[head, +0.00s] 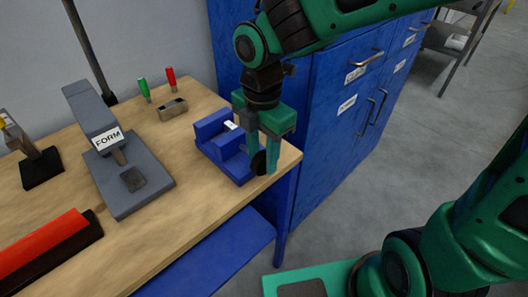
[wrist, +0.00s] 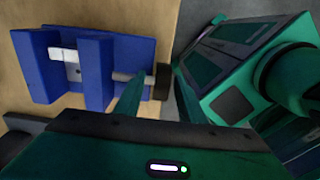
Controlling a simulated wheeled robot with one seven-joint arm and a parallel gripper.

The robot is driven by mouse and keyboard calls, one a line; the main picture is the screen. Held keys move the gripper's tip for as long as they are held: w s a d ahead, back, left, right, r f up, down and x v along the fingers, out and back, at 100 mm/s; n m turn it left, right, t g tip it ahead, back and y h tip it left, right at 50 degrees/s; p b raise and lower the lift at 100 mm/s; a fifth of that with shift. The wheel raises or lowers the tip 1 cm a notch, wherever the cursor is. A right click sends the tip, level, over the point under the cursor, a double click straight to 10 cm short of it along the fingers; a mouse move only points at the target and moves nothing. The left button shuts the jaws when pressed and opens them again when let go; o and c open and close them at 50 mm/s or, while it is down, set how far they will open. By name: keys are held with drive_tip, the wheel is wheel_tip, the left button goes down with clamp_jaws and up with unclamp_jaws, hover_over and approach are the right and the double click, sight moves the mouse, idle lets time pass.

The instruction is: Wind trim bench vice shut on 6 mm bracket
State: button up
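The blue bench vice (head: 222,150) stands near the right end of the wooden bench. It also shows in the wrist view (wrist: 97,70). A small pale bracket (wrist: 62,54) lies between its jaws; it also shows in the head view (head: 230,125). The vice's spindle ends in a dark round knob (wrist: 163,81), also in the head view (head: 258,162). My gripper (head: 262,165) points down at this knob. Its fingers are apart, one each side of the knob; contact is unclear.
A grey press marked FORM (head: 135,182) stands left of the vice. A small block (head: 172,109) with green and red handled tools is behind. A red bar (head: 42,242) lies at front left. Blue cabinets (head: 340,110) stand right of the bench.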

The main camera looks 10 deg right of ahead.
clamp_jaws()
drive_tip(key=shift+d, duration=0.1)
drive_tip(key=shift+w+y, duration=0.15)
drive_tip(key=shift+y, duration=0.15)
drive_tip(key=shift+w+d+g+y, duration=0.15)
drive_tip(key=shift+w+g+y, duration=0.05)
drive_tip(key=shift+g+y, duration=0.6)
drive_tip(key=y, duration=0.1)
drive_tip(key=g+y, duration=0.2)
drive_tip(key=y, duration=0.1)
drive_tip(key=shift+w+d+f, duration=0.15)
drive_tip(key=shift+w+d, duration=0.1)
drive_tip(key=shift+d, duration=0.1)
drive_tip(key=g+y, duration=0.2)
drive_tip(key=y, duration=0.1)
drive_tip(key=f+g+y, duration=0.1)
drive_tip(key=shift+w+d+g+y, duration=0.15)
drive_tip(key=shift+d+g+y, duration=0.15)
drive_tip(key=shift+y, duration=0.1)
drive_tip(key=shift+f+g+y, duration=0.3)
drive_tip(key=shift+g+y, duration=0.45)
drive_tip(key=shift+y, duration=0.4)
drive_tip(key=shift+f+g+y, duration=0.25)
drive_tip(key=shift+g+y, duration=0.5)
drive_tip(key=shift+y, duration=0.4)
